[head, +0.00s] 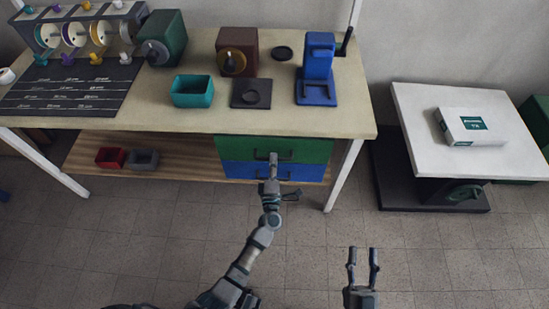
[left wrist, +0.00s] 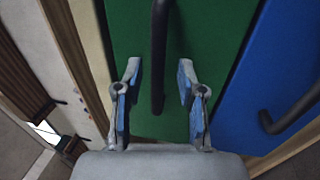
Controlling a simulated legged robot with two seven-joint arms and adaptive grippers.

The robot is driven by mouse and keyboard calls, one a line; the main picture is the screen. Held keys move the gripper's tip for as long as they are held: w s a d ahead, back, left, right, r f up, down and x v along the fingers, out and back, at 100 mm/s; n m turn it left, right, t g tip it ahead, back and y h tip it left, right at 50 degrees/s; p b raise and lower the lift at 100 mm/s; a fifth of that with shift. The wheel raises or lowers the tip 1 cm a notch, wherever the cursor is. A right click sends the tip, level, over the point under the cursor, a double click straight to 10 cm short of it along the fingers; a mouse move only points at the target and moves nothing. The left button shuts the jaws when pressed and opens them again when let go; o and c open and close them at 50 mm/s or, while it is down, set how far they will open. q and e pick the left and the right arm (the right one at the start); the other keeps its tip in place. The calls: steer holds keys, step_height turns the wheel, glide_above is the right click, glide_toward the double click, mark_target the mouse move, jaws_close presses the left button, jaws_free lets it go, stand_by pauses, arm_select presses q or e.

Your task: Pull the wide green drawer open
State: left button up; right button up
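The wide green drawer (head: 231,147) sits under the bench top and looks closed, flush above a blue drawer (head: 236,171). Its dark bar handle (left wrist: 158,50) runs down the picture in the left wrist view. My left gripper (head: 273,160) is at the drawer front, over the middle of the handle. In the left wrist view the left gripper (left wrist: 159,68) is open, with one finger on each side of the handle and gaps on both sides. My right gripper (head: 363,258) is open and empty, low over the floor.
The blue drawer's handle (left wrist: 290,115) is close to the right of my left gripper in the wrist view. A bench leg (head: 343,176) stands right of the drawers. A white side table (head: 420,110) is further right. The floor (head: 180,235) before the drawers is clear.

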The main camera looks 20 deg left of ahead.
arm_select(q)
steer(key=shift+w+a+r, duration=0.15)
steer(key=shift+w+a, duration=0.1)
steer(key=shift+w, duration=0.4)
arm_select(e)
steer(key=shift+s+r+t, duration=0.15)
steer(key=shift+r+t, duration=0.15)
arm_select(q)
jaws_close()
